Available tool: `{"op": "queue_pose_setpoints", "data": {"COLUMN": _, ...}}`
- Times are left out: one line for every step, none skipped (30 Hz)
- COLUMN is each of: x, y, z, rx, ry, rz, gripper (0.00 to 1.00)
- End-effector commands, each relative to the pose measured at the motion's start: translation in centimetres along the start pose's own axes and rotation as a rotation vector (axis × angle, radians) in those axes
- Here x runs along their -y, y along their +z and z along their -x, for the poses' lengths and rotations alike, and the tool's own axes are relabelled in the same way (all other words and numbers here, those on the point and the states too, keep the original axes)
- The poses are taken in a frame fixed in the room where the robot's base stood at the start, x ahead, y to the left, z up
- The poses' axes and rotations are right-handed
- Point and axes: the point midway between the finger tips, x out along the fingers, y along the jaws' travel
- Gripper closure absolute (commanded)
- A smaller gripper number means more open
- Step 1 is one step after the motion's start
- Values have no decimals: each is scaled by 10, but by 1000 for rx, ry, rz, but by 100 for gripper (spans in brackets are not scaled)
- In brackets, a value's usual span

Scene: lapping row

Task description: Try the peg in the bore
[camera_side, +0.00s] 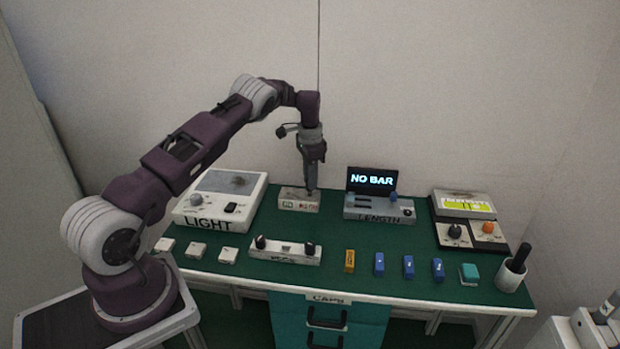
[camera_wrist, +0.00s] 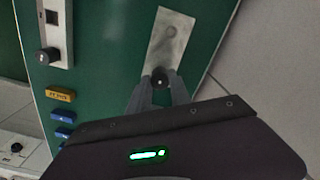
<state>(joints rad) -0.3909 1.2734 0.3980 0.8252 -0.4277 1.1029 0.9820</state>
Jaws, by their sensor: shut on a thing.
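My gripper (camera_side: 311,189) points down over the right end of a small grey block (camera_side: 299,199) with green and red marks on its front. In the wrist view my gripper (camera_wrist: 160,84) is shut on a dark, round-topped piece, which I take to be the peg (camera_wrist: 160,79). The block's top (camera_wrist: 172,42) shows there as a grey plate with a faint round spot. The peg's lower part is hidden, so I cannot tell whether it is in a bore, touching the block or above it.
The light box (camera_side: 220,200) stands left of the block, and the length gauge (camera_side: 379,208), reading "NO BAR", stands close on its right. A two-knob fixture (camera_side: 284,251), a yellow block (camera_side: 349,261) and several blue blocks (camera_side: 379,265) lie in front. A cup (camera_side: 511,276) stands far right.

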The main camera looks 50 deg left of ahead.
Motion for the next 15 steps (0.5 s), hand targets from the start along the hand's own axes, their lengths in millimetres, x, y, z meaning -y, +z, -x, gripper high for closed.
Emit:
{"op": "queue_pose_setpoints", "data": {"x": 0, "y": 0, "z": 0, "rx": -1, "ry": 0, "rz": 0, "gripper": 100}}
{"op": "queue_pose_setpoints", "data": {"x": 0, "y": -1, "z": 0, "rx": -2, "ry": 1, "rz": 0, "gripper": 100}}
{"op": "queue_pose_setpoints", "data": {"x": 0, "y": 0, "z": 0, "rx": -1, "ry": 0, "rz": 1, "gripper": 100}}
{"op": "queue_pose_setpoints", "data": {"x": 0, "y": 0, "z": 0, "rx": -1, "ry": 0, "rz": 0, "gripper": 100}}
{"op": "queue_pose_setpoints", "data": {"x": 0, "y": 0, "z": 0, "rx": -1, "ry": 0, "rz": 0, "gripper": 100}}
{"op": "queue_pose_setpoints", "data": {"x": 0, "y": 0, "z": 0, "rx": -1, "ry": 0, "rz": 0, "gripper": 100}}
{"op": "queue_pose_setpoints", "data": {"x": 0, "y": 0, "z": 0, "rx": -1, "ry": 0, "rz": 0, "gripper": 100}}
{"op": "queue_pose_setpoints", "data": {"x": 0, "y": 0, "z": 0, "rx": -1, "ry": 0, "rz": 0, "gripper": 100}}
{"op": "queue_pose_setpoints", "data": {"x": 0, "y": 0, "z": -1, "rx": 0, "ry": 0, "rz": 0, "gripper": 100}}
{"op": "queue_pose_setpoints", "data": {"x": 0, "y": 0, "z": -1, "rx": 0, "ry": 0, "rz": 0, "gripper": 100}}
{"op": "queue_pose_setpoints", "data": {"x": 0, "y": 0, "z": -2, "rx": 0, "ry": 0, "rz": 0, "gripper": 100}}
{"op": "queue_pose_setpoints", "data": {"x": 0, "y": 0, "z": -3, "rx": 0, "ry": 0, "rz": 0, "gripper": 100}}
{"op": "queue_pose_setpoints", "data": {"x": 0, "y": 0, "z": -3, "rx": 0, "ry": 0, "rz": 0, "gripper": 100}}
{"op": "queue_pose_setpoints", "data": {"x": 0, "y": 0, "z": -4, "rx": 0, "ry": 0, "rz": 0, "gripper": 100}}
{"op": "queue_pose_setpoints", "data": {"x": 0, "y": 0, "z": -5, "rx": 0, "ry": 0, "rz": 0, "gripper": 100}}
